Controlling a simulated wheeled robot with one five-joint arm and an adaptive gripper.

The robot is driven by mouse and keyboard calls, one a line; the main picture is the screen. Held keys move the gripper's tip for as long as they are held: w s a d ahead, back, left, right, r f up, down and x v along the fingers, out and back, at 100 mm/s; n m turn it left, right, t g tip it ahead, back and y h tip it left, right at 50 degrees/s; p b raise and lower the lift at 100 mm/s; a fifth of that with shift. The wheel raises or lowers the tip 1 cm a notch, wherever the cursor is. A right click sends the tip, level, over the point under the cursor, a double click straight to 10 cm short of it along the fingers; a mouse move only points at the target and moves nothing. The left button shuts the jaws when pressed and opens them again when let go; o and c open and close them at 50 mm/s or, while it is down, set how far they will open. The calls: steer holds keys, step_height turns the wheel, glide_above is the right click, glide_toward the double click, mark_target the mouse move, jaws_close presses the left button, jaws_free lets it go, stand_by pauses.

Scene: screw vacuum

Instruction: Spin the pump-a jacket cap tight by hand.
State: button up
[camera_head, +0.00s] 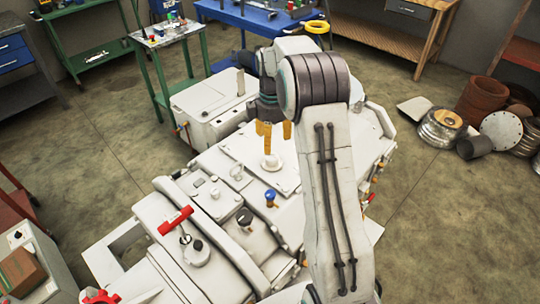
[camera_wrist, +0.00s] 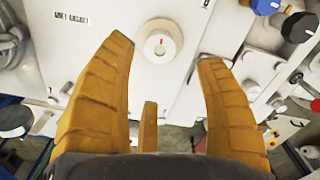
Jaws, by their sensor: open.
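A white round cap (camera_head: 271,162) sits on a flat white panel of the pump housing (camera_head: 235,150), under my gripper (camera_head: 274,132). In the wrist view the cap (camera_wrist: 160,44) has a raised centre with a short red mark. I take it for the jacket cap; no label on it is readable. My gripper (camera_wrist: 164,50) is open, its orange fingers spread, with the cap between and beyond the fingertips in that view. The fingers appear apart from the cap and hold nothing. Its seating and thread are hidden.
A blue knob (camera_head: 270,196), a black knob (camera_head: 244,217) and a red T-handle (camera_head: 175,220) stand up from the machine nearer me. A green-legged table (camera_head: 150,42) and a blue bench (camera_head: 250,18) stand behind. Pipes and drums (camera_head: 480,100) lie at right.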

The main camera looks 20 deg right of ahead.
mark_target(272, 156)
steer(key=shift+f, duration=0.6)
steer(key=shift+f+p, duration=0.35)
steer(key=shift+f, duration=2.75)
steer(key=c, duration=1.2)
